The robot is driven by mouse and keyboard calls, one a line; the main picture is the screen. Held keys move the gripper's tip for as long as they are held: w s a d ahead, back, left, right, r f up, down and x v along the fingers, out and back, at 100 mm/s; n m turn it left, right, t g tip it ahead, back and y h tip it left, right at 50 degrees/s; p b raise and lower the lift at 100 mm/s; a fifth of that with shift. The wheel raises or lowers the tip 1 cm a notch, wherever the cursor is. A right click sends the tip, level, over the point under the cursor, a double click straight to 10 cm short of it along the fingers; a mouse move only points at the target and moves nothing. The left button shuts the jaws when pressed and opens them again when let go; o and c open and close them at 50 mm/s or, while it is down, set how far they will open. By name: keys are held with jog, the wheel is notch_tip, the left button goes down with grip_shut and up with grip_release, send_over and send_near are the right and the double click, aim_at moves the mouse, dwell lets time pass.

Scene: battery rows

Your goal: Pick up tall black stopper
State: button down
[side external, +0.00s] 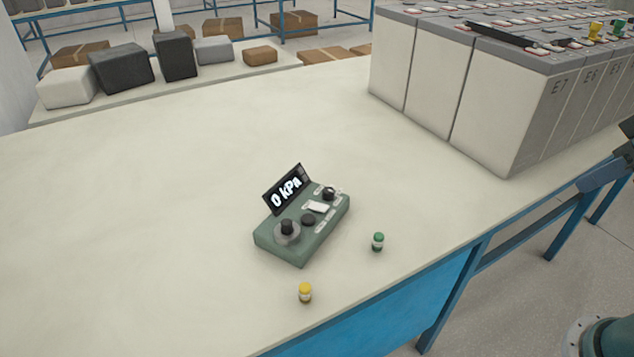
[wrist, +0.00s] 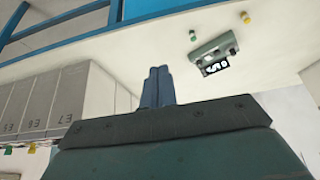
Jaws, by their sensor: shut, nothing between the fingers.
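A green-grey control box (side external: 318,243) with a tilted "0 kPa" display sits on the pale table. A tall black stopper-like piece (side external: 287,227) stands upright in a grey round collar at its near left corner. A lower black knob (side external: 308,219) and another black knob (side external: 329,193) are on the same box; I cannot tell for certain which is the stopper. In the wrist view the box (wrist: 213,50) is small and its black pieces are hard to tell apart. My gripper (wrist: 158,70) is shut and empty, well apart from the box.
A green-capped vial (side external: 377,242) and a yellow-capped vial (side external: 305,292) stand near the table's front edge. A row of large grey batteries (side external: 500,100) fills the right, with a dark bar (side external: 497,37) on top. Blocks (side external: 122,67) lie at the back.

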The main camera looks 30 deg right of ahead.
jog(key=c, duration=1.2)
grip_release()
jog(key=shift+o, duration=0.2)
jog(key=shift+w, duration=0.1)
jog(key=w+a+r+n+g+y, duration=0.1)
jog(key=w+a+n, duration=0.35)
jog(key=w, duration=0.55)
jog(key=w+a+r+n+g+y, duration=0.1)
jog(key=w+a+n, duration=0.35)
jog(key=w, duration=0.45)
jog(key=w+a+f+n+g+y, duration=0.2)
jog(key=w+a+f+n, duration=0.4)
jog(key=w+a+f, duration=0.7)
jog(key=shift+w+a+f+g, duration=0.25)
jog(key=shift+w+a+g, duration=0.05)
jog(key=shift+w+a, duration=0.5)
